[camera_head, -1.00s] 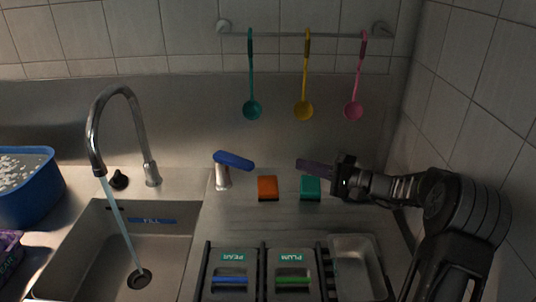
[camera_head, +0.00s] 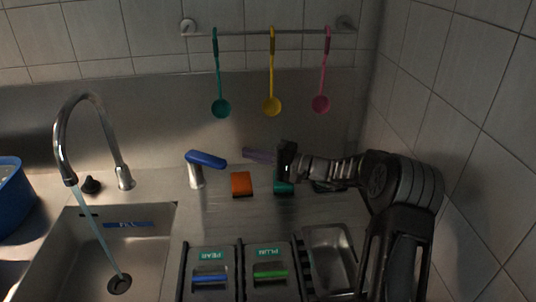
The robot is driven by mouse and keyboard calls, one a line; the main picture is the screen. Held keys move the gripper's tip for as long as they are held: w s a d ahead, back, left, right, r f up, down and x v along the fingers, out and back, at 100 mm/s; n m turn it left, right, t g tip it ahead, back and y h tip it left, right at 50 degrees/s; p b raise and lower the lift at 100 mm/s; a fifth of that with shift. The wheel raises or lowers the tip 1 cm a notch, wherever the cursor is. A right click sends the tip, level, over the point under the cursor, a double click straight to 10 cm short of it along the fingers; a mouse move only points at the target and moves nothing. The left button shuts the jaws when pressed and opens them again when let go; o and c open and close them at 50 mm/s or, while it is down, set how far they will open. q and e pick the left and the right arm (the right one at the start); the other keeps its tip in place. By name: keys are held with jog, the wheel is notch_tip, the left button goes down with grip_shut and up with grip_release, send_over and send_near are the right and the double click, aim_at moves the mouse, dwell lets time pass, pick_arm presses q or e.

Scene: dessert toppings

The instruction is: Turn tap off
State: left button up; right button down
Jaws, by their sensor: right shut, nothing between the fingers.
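The curved chrome tap (camera_head: 62,140) stands at the back of the sink (camera_head: 150,255) on the left. A thin stream of water (camera_head: 95,232) runs from its spout to the drain. A short chrome post with a blue lever (camera_head: 207,159) stands right of the sink; the lever's free end points right. My right gripper (camera_head: 246,153) reaches in from the right, with its purple-grey fingers shut and empty. Its fingertips are a small gap right of the lever's free end, at about the same height in the picture. My left gripper is out of view.
An orange block (camera_head: 241,184) and a teal block (camera_head: 284,188) lie on the counter below the gripper. Bins labelled PEAR (camera_head: 210,256) and PLUM (camera_head: 270,253) and a metal tray (camera_head: 333,245) are in front. Ladles hang from a rail (camera_head: 300,32). A blue tub (camera_head: 12,200) is at left.

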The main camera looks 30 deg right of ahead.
jog(key=shift+x, duration=1.05)
jog(key=shift+s+a+r+p, duration=0.1)
jog(key=shift+s+a+p, duration=0.25)
jog(key=shift+a, duration=0.25)
jog(key=shift+s+a+r+p, duration=0.1)
jog(key=shift+s+a+p, duration=0.25)
jog(key=shift+a, duration=0.2)
jog(key=shift+s+a, duration=0.25)
jog(key=shift+a, duration=0.05)
jog(key=shift+a+f, duration=0.2)
jog(key=shift+a, duration=0.05)
